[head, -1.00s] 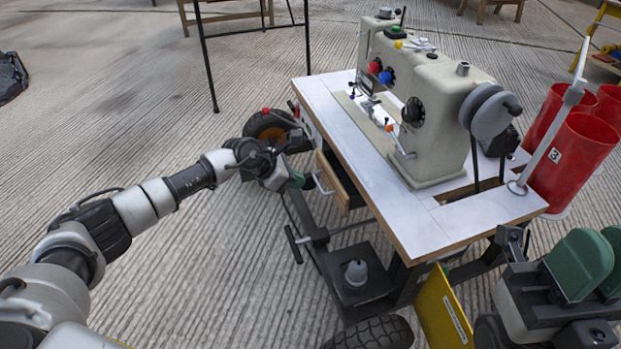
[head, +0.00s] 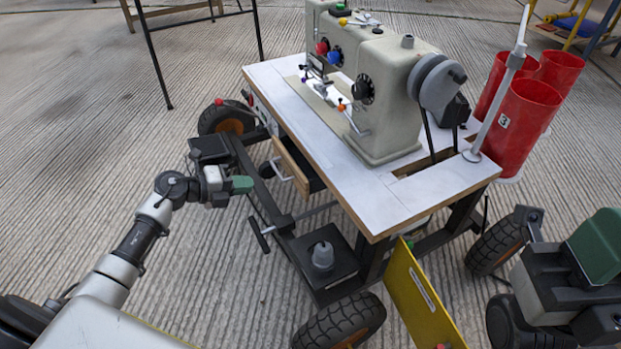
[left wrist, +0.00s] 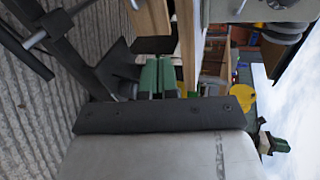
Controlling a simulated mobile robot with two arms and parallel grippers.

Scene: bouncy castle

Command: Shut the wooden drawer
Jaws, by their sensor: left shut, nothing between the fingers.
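The wooden drawer (head: 291,167) is under the left edge of the white sewing table (head: 352,185). It stands partly open, with its dark inside showing behind the wooden front.
A sewing machine (head: 375,95) stands on the table. Below are a black frame with a pedal plate (head: 322,262) and wheels (head: 340,320). A yellow panel (head: 420,298) is at the front, red bins (head: 520,125) at the right. The floor (head: 80,150) at left is clear.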

